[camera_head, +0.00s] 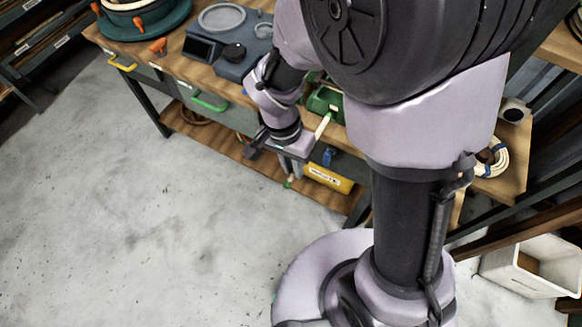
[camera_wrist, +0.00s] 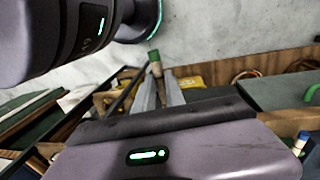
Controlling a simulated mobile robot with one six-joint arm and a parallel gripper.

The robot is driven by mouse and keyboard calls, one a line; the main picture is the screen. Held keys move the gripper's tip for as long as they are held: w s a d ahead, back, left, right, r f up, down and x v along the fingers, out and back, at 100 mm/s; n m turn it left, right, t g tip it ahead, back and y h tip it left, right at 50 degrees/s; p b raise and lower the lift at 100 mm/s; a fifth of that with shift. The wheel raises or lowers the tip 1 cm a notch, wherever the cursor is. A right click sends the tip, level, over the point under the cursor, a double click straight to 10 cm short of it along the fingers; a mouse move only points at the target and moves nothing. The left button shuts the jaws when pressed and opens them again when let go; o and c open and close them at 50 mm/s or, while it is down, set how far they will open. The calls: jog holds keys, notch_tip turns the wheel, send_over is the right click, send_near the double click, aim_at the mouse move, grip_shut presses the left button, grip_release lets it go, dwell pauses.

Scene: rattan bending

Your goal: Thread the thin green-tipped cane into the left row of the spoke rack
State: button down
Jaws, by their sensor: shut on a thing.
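My gripper (camera_head: 290,166) hangs in front of the workbench, fingers pointing down, and is shut on the thin cane. The cane's green tip (camera_head: 289,183) shows just below the fingers. In the wrist view, the green tip (camera_wrist: 153,56) and a short tan length stick out beyond the two grey fingers of my gripper (camera_wrist: 161,92). The rest of the cane is hidden by my gripper and wrist. I cannot make out the spoke rack or its left row in either view; my arm covers much of the bench.
The wooden workbench (camera_head: 172,63) carries a grey device (camera_head: 232,50) and a green block (camera_head: 323,102). A pale stick (camera_head: 323,126) shows beside my wrist. A white crate (camera_head: 530,264) stands right. The floor at left is clear.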

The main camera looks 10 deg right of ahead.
aim_at(323, 123)
jog(key=shift+w+d, duration=0.5)
jog(key=shift+w, duration=0.2)
jog(key=shift+w+d, duration=0.5)
jog(key=shift+w, duration=0.15)
jog(key=shift+w+d+p, duration=0.55)
jog(key=shift+w+d, duration=0.75)
jog(key=shift+w, duration=0.3)
jog(key=shift+w+d+p, duration=0.2)
jog(key=shift+w+d, duration=0.4)
jog(key=shift+w, duration=0.2)
jog(key=shift+w+d+p, duration=0.2)
jog(key=shift+w+d, duration=0.4)
jog(key=shift+w, duration=0.15)
jog(key=shift+w, duration=0.1)
jog(key=shift+w+d+p, duration=0.5)
jog(key=shift+w+d, duration=0.7)
jog(key=shift+w, duration=0.3)
